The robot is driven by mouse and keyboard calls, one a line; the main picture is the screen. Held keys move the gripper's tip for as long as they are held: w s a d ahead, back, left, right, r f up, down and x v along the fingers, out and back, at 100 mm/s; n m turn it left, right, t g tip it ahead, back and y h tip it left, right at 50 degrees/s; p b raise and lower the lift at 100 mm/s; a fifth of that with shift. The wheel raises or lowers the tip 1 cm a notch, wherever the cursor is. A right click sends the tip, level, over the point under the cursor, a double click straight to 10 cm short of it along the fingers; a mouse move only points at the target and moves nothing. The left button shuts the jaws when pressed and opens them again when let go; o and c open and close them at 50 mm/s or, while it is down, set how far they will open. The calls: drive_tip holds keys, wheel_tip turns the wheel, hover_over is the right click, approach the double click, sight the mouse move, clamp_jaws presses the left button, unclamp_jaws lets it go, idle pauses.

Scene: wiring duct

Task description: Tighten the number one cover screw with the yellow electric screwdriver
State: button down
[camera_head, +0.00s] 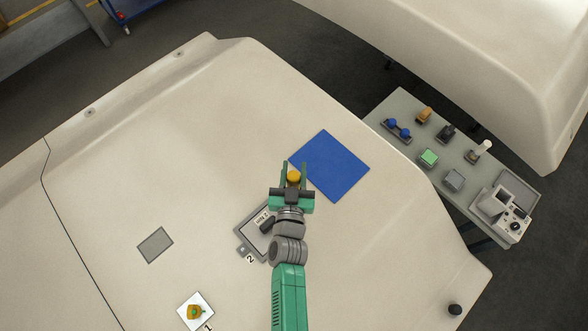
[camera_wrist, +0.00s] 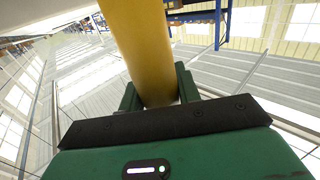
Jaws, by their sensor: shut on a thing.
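My gripper (camera_head: 294,167) is shut on the yellow screwdriver (camera_head: 294,177). In the head view only its round yellow end shows between the fingers. In the wrist view its yellow body (camera_wrist: 147,50) is a thick cylinder between the green fingers (camera_wrist: 160,95); its tip is out of sight. A label "1" (camera_head: 207,327) lies at the bottom edge beside a white square plate (camera_head: 183,311) carrying a small orange and green object (camera_head: 195,312). I cannot make out a screw there. My gripper is well above and right of that plate in the picture.
A grey framed panel (camera_head: 243,234) with a label "2" (camera_head: 250,258) is partly hidden by my arm. A blue square mat (camera_head: 330,165) lies beyond the gripper. A grey rectangle (camera_head: 155,245) lies left. A side table (camera_head: 400,108) at right holds several devices. The pale surface left is mostly clear.

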wheel_tip(320, 180, up, 6)
drive_tip(key=p, duration=0.6)
drive_tip(key=shift+r, duration=0.1)
idle(0.4)
